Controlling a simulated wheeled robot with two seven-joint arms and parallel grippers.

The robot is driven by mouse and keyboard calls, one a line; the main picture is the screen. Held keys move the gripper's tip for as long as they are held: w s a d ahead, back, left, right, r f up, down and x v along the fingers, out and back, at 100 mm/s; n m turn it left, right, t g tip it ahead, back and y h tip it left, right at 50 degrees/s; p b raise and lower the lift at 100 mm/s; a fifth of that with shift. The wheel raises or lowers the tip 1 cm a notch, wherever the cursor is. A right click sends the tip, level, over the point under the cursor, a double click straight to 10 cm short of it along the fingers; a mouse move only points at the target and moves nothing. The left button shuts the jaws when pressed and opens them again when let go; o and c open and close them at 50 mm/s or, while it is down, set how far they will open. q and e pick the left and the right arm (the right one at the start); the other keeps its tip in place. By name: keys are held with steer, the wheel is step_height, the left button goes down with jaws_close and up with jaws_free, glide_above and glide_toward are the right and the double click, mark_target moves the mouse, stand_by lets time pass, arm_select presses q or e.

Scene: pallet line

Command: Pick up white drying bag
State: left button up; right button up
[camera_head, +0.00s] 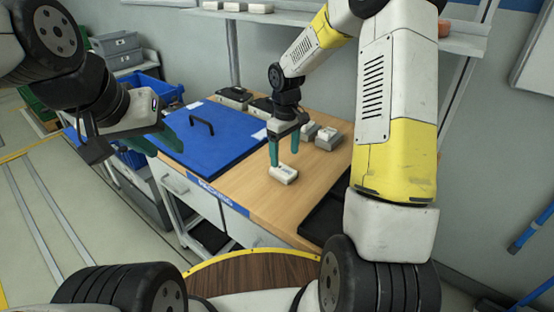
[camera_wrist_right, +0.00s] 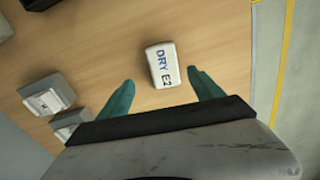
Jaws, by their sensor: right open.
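The white drying bag (camera_head: 284,174) lies on the wooden tabletop near its front edge. In the right wrist view the bag (camera_wrist_right: 163,65) shows the printed words "DRY E2" and lies just ahead of the fingertips, roughly between their lines. My right gripper (camera_head: 284,157) is above the bag with its teal fingers apart; the wrist view shows the open right gripper (camera_wrist_right: 161,80) with nothing between the fingers.
A blue lid or panel with a black handle (camera_head: 205,145) covers the table's left part. Grey-and-white blocks (camera_head: 327,139) stand behind the bag, and dark boxes (camera_head: 233,98) sit at the back. Blue crates (camera_head: 150,90) are at the left. Bare wood (camera_head: 250,190) surrounds the bag.

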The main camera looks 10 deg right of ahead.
mark_target(283, 169)
steer(key=f, duration=0.4)
steer(key=shift+s+a, duration=0.3)
steer(key=shift+f, duration=0.6)
steer(key=c, duration=1.4)
steer(key=shift+r, duration=0.15)
steer(key=shift+c, duration=0.2)
